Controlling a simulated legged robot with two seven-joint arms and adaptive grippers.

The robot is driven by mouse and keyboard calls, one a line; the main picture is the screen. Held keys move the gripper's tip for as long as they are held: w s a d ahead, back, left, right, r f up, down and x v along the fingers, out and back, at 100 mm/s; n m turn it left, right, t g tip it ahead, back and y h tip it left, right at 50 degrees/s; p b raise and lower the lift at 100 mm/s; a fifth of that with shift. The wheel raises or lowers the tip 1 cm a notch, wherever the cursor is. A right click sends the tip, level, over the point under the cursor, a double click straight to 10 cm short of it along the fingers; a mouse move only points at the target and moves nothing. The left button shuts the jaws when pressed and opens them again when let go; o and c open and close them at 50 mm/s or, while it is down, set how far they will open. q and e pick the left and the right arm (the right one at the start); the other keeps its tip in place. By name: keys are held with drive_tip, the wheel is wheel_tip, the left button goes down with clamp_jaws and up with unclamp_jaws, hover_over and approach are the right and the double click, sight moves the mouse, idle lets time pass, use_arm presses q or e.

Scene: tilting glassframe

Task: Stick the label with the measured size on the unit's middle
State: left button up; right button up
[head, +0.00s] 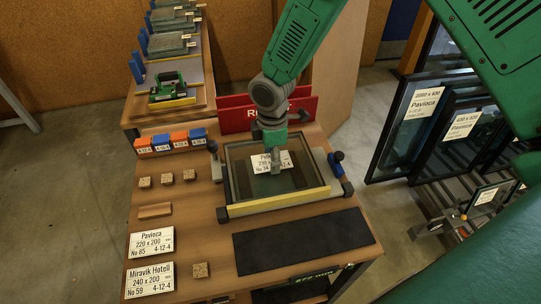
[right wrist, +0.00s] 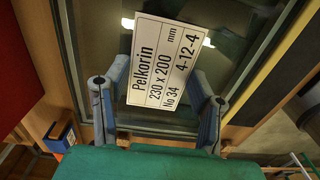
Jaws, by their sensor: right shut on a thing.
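The glass unit (head: 244,183) lies flat in a frame on the wooden workbench, with a yellow strip along its near edge. My right gripper (head: 275,160) is over the unit's middle, shut on a white label (head: 259,162). In the right wrist view the label (right wrist: 162,62) reads Pelkorin, 230 x 200 mm, No 34, 4-12-4, and lies between the fingers (right wrist: 158,105) over the glass. I cannot tell whether it touches the glass. My left gripper is out of view.
Small wooden blocks (head: 167,179) and orange and blue boxes (head: 179,139) are on the left of the bench. A red panel (head: 235,118) stands behind the unit. A black mat (head: 303,241) lies in front. Labelled glass units (head: 415,125) stand at the right.

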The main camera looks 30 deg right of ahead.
drive_tip(key=shift+f, duration=0.1)
drive_tip(key=o, duration=0.7)
drive_tip(key=shift+o, duration=0.2)
drive_tip(key=shift+a, duration=0.15)
drive_tip(key=shift+a+r, duration=0.1)
drive_tip(key=shift+r, duration=0.1)
wheel_tip(320, 180, up, 12)
drive_tip(key=shift+w+f, duration=0.15)
